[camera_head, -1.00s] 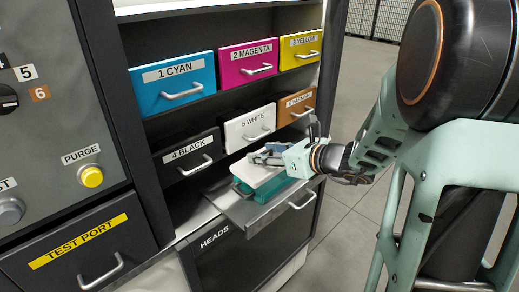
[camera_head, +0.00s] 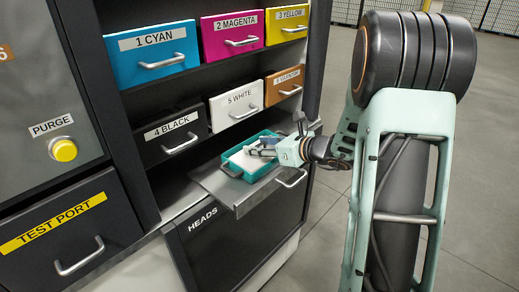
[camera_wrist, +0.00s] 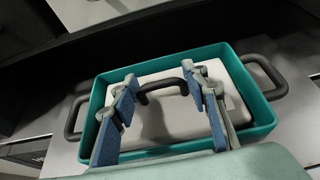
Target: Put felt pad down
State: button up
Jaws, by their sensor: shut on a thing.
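The felt pad (camera_head: 243,161) is a pale block with a dark handle. It sits within the walls of a teal tray (camera_head: 230,168), and in the wrist view the pad (camera_wrist: 170,122) lies inside the tray rim (camera_wrist: 228,52). My gripper (camera_head: 262,152) reaches in from the right. In the wrist view my gripper (camera_wrist: 160,84) has its two blue-padded fingers on either end of the pad's handle (camera_wrist: 160,85), shut on it. Whether the pad's underside rests fully on the tray floor is hidden.
The tray stands on a pulled-out grey shelf (camera_head: 238,196) above the HEADS door (camera_head: 232,237). The white drawer (camera_head: 236,105) and brown drawer (camera_head: 283,87) are close above. The black drawer (camera_head: 170,138) is at upper left. Open floor (camera_head: 308,240) lies to the right.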

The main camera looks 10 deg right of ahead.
jog(key=shift+r, duration=0.1)
jog(key=shift+f, duration=0.2)
jog(key=o, duration=1.1)
jog(key=shift+r, duration=0.2)
jog(key=shift+s+d+r, duration=0.1)
jog(key=shift+s+d, duration=0.1)
jog(key=b+v, duration=0.1)
jog(key=v, duration=1)
jog(key=shift+s+r, duration=0.15)
jog(key=shift+s, duration=0.1)
